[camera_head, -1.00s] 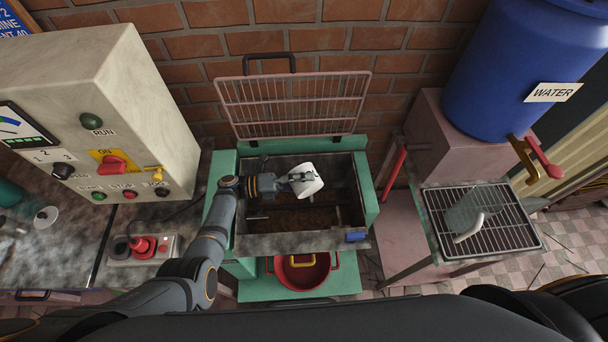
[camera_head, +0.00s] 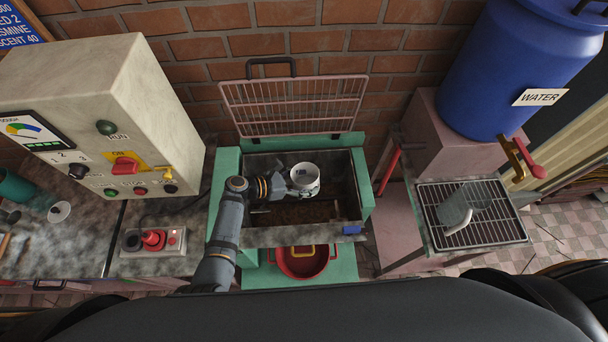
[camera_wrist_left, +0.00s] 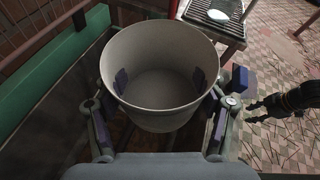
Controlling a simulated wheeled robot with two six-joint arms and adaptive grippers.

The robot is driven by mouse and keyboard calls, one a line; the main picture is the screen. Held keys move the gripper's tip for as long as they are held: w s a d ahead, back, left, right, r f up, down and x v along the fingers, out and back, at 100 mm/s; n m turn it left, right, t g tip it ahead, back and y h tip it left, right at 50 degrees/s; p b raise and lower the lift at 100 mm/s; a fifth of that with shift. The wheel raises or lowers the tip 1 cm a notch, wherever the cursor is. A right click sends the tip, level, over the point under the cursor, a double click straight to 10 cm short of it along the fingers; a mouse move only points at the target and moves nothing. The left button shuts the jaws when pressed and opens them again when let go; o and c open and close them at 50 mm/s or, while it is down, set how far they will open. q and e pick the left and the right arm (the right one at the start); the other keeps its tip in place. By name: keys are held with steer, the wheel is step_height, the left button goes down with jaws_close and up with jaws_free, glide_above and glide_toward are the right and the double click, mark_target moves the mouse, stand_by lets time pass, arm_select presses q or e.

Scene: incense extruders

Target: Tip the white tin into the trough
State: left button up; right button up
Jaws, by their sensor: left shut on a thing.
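The white tin (camera_head: 305,178) is over the trough (camera_head: 228,165), a green-framed metal box with brown material on its floor. My left gripper (camera_head: 300,190) is shut on the tin, reaching it from the left. In the head view the tin stands nearly upright, mouth up. In the left wrist view the tin (camera_wrist_left: 160,75) sits between both fingers of the left gripper (camera_wrist_left: 162,100), and its inside looks empty. My right gripper (camera_wrist_left: 256,110) shows at the right of the wrist view, off to the side of the trough, its fingers apart and empty.
A pink wire guard (camera_head: 293,105) stands raised behind the trough. A red pot (camera_head: 302,263) is below its front. A control box (camera_head: 110,130) is at left. At right, a blue water barrel (camera_head: 520,70) stands near a rack holding a jug (camera_head: 456,208).

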mark_target(305, 173)
arm_select(q)
steer(key=shift+w+a+f+m+t, duration=0.1)
steer(key=shift+w+f+m+t, duration=0.1)
steer(key=shift+f+m+t, duration=0.3)
steer(key=shift+r, duration=2.7)
